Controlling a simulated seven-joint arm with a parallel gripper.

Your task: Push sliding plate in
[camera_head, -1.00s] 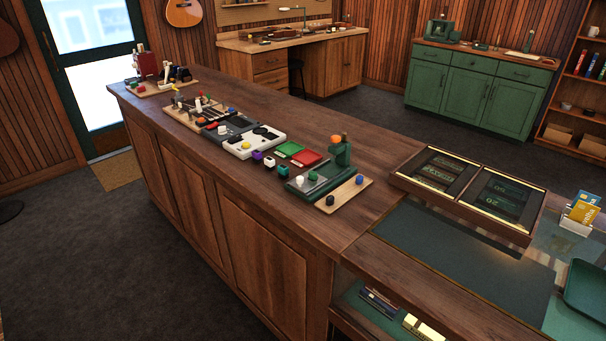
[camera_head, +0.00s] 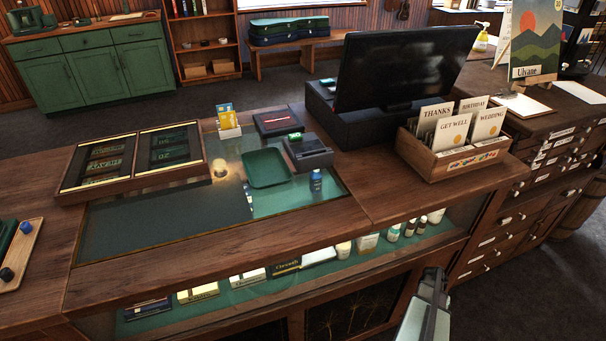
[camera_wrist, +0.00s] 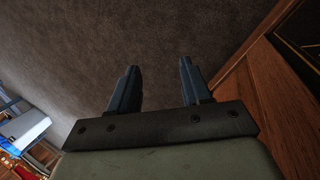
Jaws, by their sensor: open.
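I cannot make out a sliding plate for certain in the current views. At the left edge of the head view, a tan board (camera_head: 18,262) with a black knob (camera_head: 7,274) and a blue knob (camera_head: 26,227) lies on the wooden counter, cut off by the frame. A sliver of a dark green device (camera_head: 5,238) shows beside it. My gripper (camera_wrist: 158,68) is open in the wrist view, its two dark fingers apart with nothing between them. The dark floor lies beyond them. Part of my arm (camera_head: 424,318) shows at the bottom of the head view, in front of the counter.
In the wrist view, a wooden panel (camera_wrist: 240,85) stands close right of the fingers.

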